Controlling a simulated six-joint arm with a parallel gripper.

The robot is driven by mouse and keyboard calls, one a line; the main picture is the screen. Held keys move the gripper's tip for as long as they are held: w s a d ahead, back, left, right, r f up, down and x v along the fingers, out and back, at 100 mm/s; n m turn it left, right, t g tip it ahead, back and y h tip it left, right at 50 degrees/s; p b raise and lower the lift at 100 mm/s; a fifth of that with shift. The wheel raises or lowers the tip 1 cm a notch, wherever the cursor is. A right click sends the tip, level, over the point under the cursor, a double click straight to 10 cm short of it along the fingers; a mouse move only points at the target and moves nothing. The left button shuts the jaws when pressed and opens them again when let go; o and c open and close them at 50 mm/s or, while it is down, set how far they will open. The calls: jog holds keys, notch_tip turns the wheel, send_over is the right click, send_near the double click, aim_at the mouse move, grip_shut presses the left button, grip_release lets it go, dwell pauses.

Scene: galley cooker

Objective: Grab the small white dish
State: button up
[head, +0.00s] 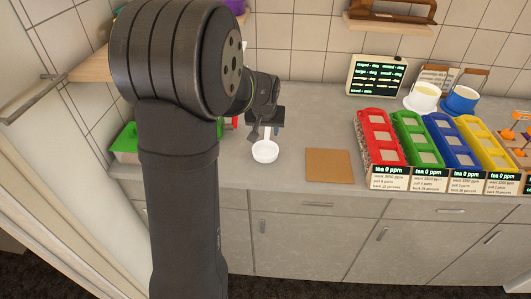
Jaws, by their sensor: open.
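The small white dish (265,152) is in the head view on the grey counter, near its front edge, left of a brown square mat. A short white strip, perhaps its handle, runs up from its back side toward my gripper. My gripper (266,130) is just behind the dish, pointing down with its fingers apart. It is open. The fingertips are small and dark here, and I cannot tell whether they touch the strip. My own arm covers the counter to the left.
The brown mat (328,165) lies flat on the counter. Red (379,140), green (415,138), blue and yellow bins stand to the right. A white cup (423,97) and blue cup (460,99) stand behind them, near a text display (376,76). A green box (126,143) is at left.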

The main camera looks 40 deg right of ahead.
aim_at(267, 137)
jog(key=shift+x, duration=2.6)
grip_shut()
jog(key=shift+r, duration=0.1)
